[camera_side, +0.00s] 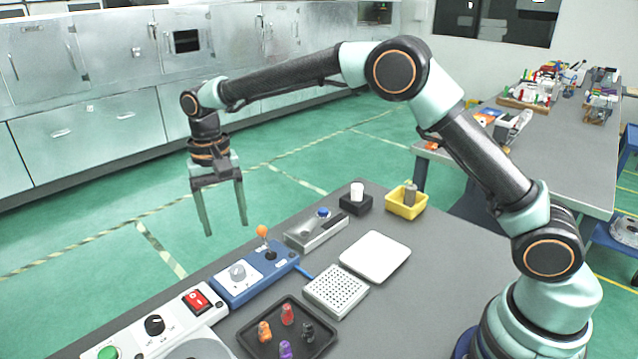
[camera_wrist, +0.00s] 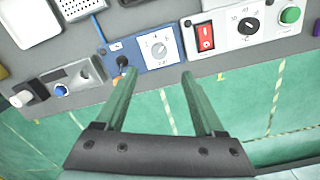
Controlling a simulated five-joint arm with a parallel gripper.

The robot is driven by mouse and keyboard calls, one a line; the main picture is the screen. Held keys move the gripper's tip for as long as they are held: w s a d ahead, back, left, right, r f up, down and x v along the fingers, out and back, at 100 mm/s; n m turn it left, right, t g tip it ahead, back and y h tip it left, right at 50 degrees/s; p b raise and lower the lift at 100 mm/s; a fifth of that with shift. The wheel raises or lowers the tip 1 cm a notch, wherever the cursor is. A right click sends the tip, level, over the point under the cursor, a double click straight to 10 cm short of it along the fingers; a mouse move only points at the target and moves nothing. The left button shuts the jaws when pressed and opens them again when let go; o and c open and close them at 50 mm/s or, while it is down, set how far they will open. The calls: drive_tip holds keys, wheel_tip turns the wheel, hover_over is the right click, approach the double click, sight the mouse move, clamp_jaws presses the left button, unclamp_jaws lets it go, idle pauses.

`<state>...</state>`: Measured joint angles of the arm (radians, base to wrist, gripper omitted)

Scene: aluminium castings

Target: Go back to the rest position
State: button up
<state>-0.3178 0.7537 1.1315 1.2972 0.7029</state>
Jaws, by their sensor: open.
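My gripper (camera_side: 226,230) is open and empty in the side view. It hangs with its fingers pointing down, out past the far-left edge of the grey table (camera_side: 400,262), above the green floor. In the wrist view my gripper (camera_wrist: 157,78) shows two green fingers spread apart with nothing between them. Beyond the fingertips lies the blue panel with a silver knob (camera_wrist: 159,47). The gripper touches nothing that I can see.
Along the table edge stand a blue joystick box (camera_side: 240,279), a white panel with a red switch (camera_side: 196,301) and a grey box with a blue button (camera_side: 317,228). A black tray (camera_side: 262,345) holds several small figures. A yellow bin (camera_side: 406,208) stands farther back.

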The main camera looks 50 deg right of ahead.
drive_tip(key=shift+r, duration=0.3)
drive_tip(key=s+d+r+n+t, duration=0.2)
drive_tip(key=s+d+r+t, duration=0.1)
drive_tip(key=s+d+r, duration=0.55)
drive_tip(key=s+d+n+t, duration=0.2)
drive_tip(key=s+d, duration=0.5)
drive_tip(key=s, duration=0.5)
drive_tip(key=shift+s+d+r+t, duration=0.2)
drive_tip(key=shift+d+r+t, duration=0.15)
drive_tip(key=shift+t, duration=0.15)
